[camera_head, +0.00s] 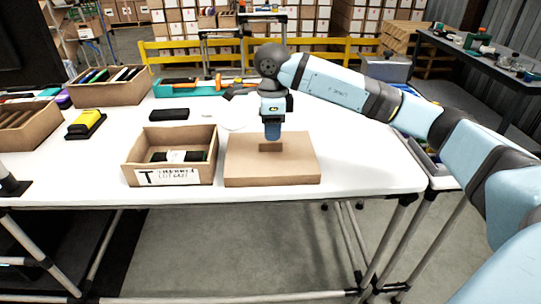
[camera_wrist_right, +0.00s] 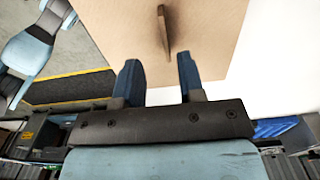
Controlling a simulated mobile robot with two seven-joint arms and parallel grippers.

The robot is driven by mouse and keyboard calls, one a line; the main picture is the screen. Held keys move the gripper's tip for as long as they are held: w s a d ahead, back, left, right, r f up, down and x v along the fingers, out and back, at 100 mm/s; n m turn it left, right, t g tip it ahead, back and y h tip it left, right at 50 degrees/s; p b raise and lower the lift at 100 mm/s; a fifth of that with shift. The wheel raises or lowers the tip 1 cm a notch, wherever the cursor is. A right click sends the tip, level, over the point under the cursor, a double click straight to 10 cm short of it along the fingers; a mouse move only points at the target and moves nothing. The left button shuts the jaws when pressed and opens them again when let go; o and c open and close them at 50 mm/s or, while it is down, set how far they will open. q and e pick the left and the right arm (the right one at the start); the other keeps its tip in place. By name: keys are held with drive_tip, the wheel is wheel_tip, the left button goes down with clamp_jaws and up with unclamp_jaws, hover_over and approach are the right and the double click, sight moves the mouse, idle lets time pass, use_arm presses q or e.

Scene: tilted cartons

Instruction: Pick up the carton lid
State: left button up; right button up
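The carton lid (camera_head: 240,165) is a flat brown square on the white table, right of the open carton (camera_head: 140,152). A small upright handle (camera_head: 270,147) stands on its middle. My right gripper (camera_head: 272,134) points down just above this handle. In the right wrist view the lid (camera_wrist_right: 110,28) fills the top, and its handle (camera_wrist_right: 163,30) lies beyond the fingertips, in line with the gap. The right gripper (camera_wrist_right: 158,63) is open, with nothing between its fingers. The carton has a white label and holds dark items with a pale piece. My left gripper does not show.
A yellow and black object (camera_head: 85,124) and a black block (camera_head: 169,114) lie left and behind. Bins with pens (camera_head: 110,92) and a teal tool tray (camera_head: 190,88) stand at the back. The table's front edge is close to the lid. Free surface lies right of the lid.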

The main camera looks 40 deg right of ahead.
sight(271, 144)
drive_tip(key=f, duration=0.3)
drive_tip(key=f+b, duration=0.1)
drive_tip(key=f, duration=0.1)
drive_tip(key=shift+w+f, duration=0.2)
drive_tip(key=shift+w, duration=0.2)
clamp_jaws()
